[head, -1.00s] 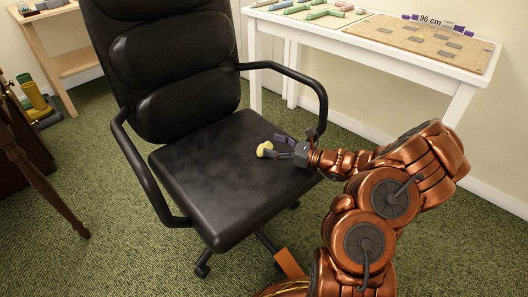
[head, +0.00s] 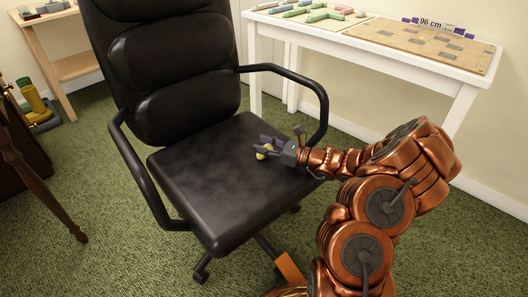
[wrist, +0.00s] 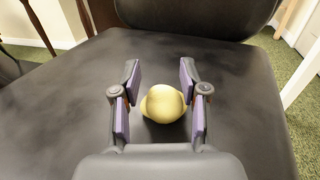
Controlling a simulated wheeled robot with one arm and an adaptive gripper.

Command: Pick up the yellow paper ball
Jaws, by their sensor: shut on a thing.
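The yellow paper ball (head: 262,154) is at my gripper (head: 263,147), over the right part of the black chair seat (head: 190,176). In the wrist view the pale yellow ball (wrist: 162,103) is between the two purple-padded fingers of my gripper (wrist: 160,80). Part of the ball is hidden by a finger in the head view.
The chair's armrests (head: 146,178) stand on both sides of the seat, the right one (head: 322,105) close to my arm. A white table (head: 375,52) with small blocks and a board is behind at right. A wooden shelf (head: 75,62) is at back left.

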